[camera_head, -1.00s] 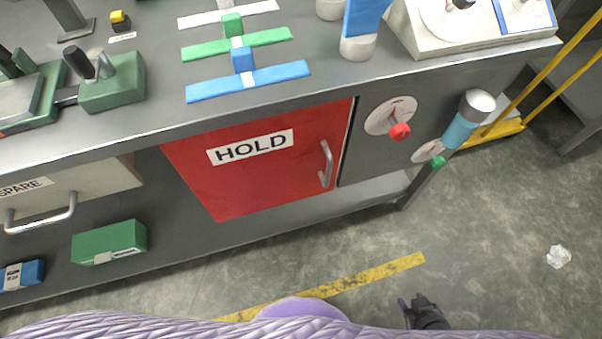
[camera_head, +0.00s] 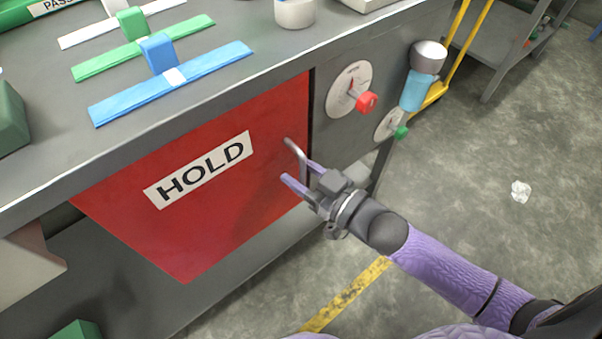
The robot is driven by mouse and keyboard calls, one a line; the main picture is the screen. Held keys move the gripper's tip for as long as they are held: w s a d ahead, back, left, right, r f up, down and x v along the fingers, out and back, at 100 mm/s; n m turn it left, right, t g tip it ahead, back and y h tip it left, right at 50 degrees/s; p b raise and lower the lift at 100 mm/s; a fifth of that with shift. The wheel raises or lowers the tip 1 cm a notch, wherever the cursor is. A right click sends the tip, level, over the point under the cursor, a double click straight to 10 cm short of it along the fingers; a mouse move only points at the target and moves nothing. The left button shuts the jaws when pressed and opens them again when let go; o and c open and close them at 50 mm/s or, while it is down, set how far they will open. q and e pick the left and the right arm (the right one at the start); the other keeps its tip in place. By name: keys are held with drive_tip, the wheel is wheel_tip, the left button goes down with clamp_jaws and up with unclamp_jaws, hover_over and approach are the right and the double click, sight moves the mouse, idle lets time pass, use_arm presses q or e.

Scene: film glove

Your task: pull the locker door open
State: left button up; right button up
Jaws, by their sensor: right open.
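The red locker door (camera_head: 215,235) with a white HOLD label (camera_head: 198,170) is set in the front of the grey workbench, and it looks shut. Its grey metal bar handle (camera_head: 295,152) stands near the door's right edge. My right gripper (camera_head: 300,172) reaches in from the lower right. Its two purple fingers are open, one on each side of the lower part of the handle. I cannot tell whether they touch it. The gripper hides the handle's lower end. My left gripper is out of view.
Blue and green bars lie on the benchtop (camera_head: 235,85). The floor (camera_head: 470,210) at right is clear except for crumpled paper (camera_head: 520,191).

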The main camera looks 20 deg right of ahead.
clamp_jaws()
idle(0.5)
idle(0.9)
